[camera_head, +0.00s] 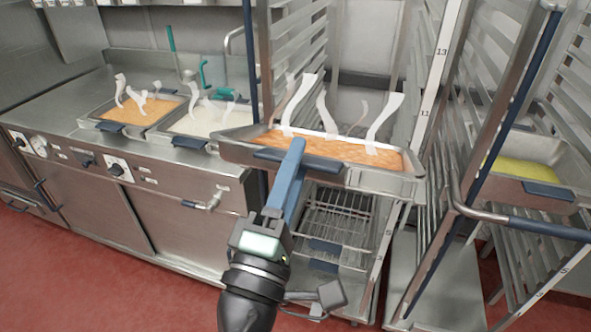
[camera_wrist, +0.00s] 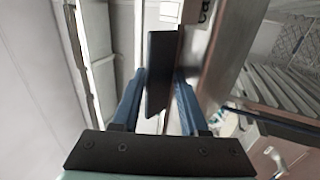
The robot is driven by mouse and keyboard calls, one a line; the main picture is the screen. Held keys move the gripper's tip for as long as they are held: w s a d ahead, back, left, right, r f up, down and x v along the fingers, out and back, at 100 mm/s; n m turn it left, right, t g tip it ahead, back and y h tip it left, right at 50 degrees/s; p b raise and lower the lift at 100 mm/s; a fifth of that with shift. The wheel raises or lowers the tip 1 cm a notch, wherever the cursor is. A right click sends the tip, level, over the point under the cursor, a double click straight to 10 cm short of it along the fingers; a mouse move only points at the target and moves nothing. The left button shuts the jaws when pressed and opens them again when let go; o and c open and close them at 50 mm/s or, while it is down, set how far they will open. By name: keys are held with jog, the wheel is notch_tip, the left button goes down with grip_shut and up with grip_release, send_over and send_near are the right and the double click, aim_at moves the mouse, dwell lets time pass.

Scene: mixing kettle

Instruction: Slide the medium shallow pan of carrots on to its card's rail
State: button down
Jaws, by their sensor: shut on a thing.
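The shallow steel pan of orange carrots (camera_head: 345,151) is in the middle of the head view, steaming and roughly level, in front of the open rack (camera_head: 300,40). Its dark front handle (camera_head: 325,163) faces me. My gripper (camera_head: 297,146) is shut on this handle. In the wrist view the dark handle (camera_wrist: 163,65) stands between the blue fingers of my gripper (camera_wrist: 160,78). I cannot tell whether the pan touches a rail.
A number strip (camera_head: 432,85) with 13 and 11 runs up the rack's right upright. Wire shelves (camera_head: 338,215) lie below the pan. At left, the counter holds an orange-filled pan (camera_head: 103,127) and a white-filled pan (camera_head: 163,134). Another rack at right holds a yellow-green-filled pan (camera_head: 560,176).

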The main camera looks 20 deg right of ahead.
notch_tip(320, 180, down, 7)
jog(key=t+h+b, duration=0.2)
jog(key=t+b, duration=0.2)
jog(key=b, duration=2.1)
jog(key=shift+s+a+t+h, duration=0.15)
jog(key=shift+s+t+h, duration=0.15)
dwell(4.3)
